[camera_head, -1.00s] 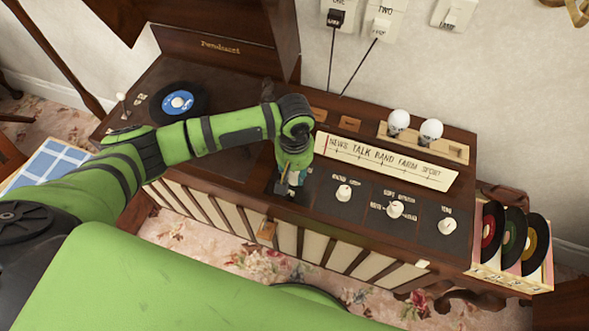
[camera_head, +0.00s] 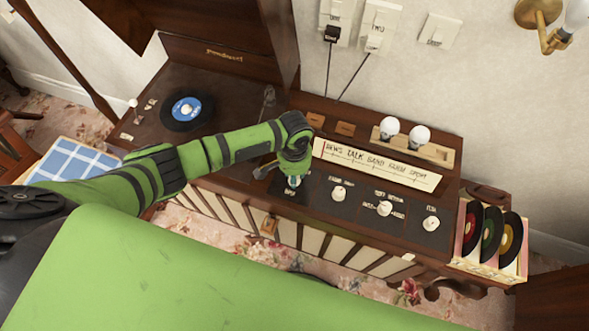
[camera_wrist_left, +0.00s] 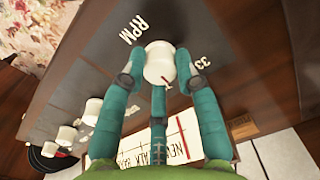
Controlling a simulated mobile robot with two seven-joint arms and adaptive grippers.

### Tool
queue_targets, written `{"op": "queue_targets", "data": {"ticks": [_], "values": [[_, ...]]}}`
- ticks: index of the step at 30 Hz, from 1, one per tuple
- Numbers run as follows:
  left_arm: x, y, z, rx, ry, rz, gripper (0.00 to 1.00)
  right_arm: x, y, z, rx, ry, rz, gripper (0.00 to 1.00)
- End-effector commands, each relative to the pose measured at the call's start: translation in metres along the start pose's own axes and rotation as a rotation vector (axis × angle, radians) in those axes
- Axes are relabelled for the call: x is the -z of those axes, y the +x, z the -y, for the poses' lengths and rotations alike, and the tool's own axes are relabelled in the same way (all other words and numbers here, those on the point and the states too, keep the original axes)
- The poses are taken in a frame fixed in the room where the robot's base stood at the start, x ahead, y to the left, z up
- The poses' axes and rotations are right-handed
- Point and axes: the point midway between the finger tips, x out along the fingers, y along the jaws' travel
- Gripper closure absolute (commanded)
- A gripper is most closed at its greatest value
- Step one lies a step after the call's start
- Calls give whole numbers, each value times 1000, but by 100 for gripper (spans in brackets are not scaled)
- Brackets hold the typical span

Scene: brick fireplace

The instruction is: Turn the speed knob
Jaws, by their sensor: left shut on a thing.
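The white speed knob (camera_wrist_left: 158,62), with "RPM" printed on one side and "33" on the other, sits on the dark control panel in the left wrist view. A short red mark shows near its edge. My left gripper (camera_wrist_left: 160,70) has teal fingers, shut on the knob from both sides, with a third finger below it. In the head view my left gripper (camera_head: 292,181) is at the left end of the knob row and mostly hides the knob. My right gripper is in neither view.
Other white knobs (camera_head: 339,193), (camera_head: 384,208) and (camera_head: 431,223) stand to the right on the panel. Behind are a station dial strip (camera_head: 375,165) and two bulbs (camera_head: 390,127). A turntable record (camera_head: 187,110) lies left; a record crate (camera_head: 462,258) stands right.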

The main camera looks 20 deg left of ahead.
Motion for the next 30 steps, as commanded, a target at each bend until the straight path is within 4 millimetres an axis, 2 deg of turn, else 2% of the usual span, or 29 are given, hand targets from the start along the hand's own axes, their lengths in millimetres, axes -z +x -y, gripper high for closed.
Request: {"op": "queue_targets", "data": {"ticks": [6,18,30], "values": [[-2,-1,0,0,206,5,100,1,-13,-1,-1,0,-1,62],[-2,0,0,-1,551,5,100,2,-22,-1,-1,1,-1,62],[-2,1,0,-1,736,5,100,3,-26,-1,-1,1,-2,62]]}}
